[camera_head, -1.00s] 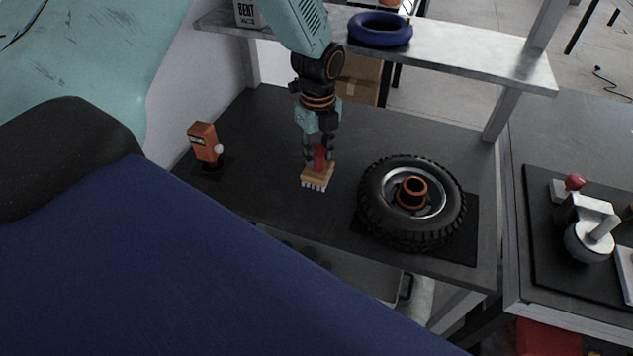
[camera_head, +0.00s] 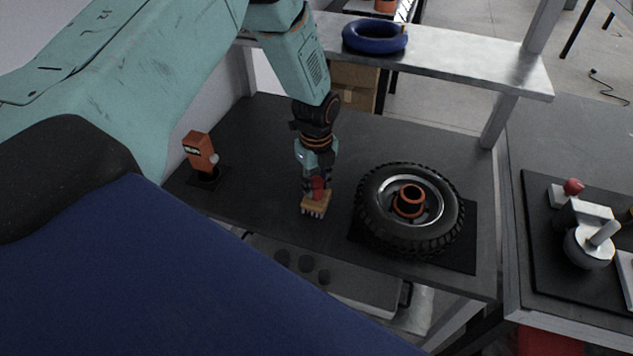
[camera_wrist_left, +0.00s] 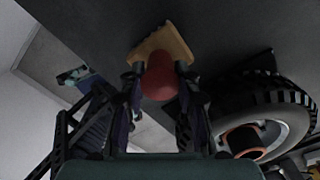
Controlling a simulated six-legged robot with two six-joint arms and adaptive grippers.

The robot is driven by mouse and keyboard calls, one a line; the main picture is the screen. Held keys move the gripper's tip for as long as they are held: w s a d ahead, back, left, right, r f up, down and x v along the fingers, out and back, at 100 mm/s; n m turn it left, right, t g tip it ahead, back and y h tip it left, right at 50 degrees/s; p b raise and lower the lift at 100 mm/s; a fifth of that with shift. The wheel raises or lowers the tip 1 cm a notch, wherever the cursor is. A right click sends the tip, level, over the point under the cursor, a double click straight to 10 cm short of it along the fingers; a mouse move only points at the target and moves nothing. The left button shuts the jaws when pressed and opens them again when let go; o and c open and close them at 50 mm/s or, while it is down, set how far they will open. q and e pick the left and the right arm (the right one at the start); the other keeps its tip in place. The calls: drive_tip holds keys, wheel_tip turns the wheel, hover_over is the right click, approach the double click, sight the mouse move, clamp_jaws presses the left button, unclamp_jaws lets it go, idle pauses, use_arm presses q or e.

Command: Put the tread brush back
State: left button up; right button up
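The tread brush (camera_head: 315,205) has a tan wooden block, pale bristles pointing down and a red handle. My left gripper (camera_head: 316,186) is shut on the red handle, and the brush is at or just above the dark bench top, left of the wheel. In the left wrist view the brush's red handle (camera_wrist_left: 159,76) sits between the two fingers, with the tan block (camera_wrist_left: 160,45) beyond. I cannot tell whether the bristles touch the bench. My right gripper is not in view.
A tyre on a rim (camera_head: 410,208) lies on a black mat right of the brush. An orange device (camera_head: 200,152) stands at the bench's left. A blue ring (camera_head: 375,36) lies on the shelf above. A drawer or tray with round recesses (camera_head: 340,283) shows below the front edge.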

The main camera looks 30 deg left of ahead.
use_arm(q)
drive_tip(key=o, duration=0.4)
drive_tip(key=shift+s+r, duration=0.15)
drive_tip(key=shift+s, duration=0.1)
drive_tip(key=shift+c, duration=0.2)
drive_tip(key=shift+a, duration=0.1)
drive_tip(key=shift+w, duration=0.2)
drive_tip(key=shift+r, duration=0.15)
wheel_tip(320, 180, up, 11)
drive_tip(key=s+d+f+n, duration=0.4)
drive_tip(key=s+f+n, duration=0.1)
drive_tip(key=s+f, duration=0.2)
drive_tip(key=s+d+f+n, duration=0.3)
drive_tip(key=s+f+n, duration=0.3)
drive_tip(key=s+f, duration=0.15)
drive_tip(key=s+d+f+n, duration=0.1)
drive_tip(key=s+f+n, duration=0.1)
drive_tip(key=s+n, duration=1)
drive_tip(key=s, duration=0.5)
drive_tip(key=shift+s+d, duration=0.15)
drive_tip(key=shift+s, duration=0.1)
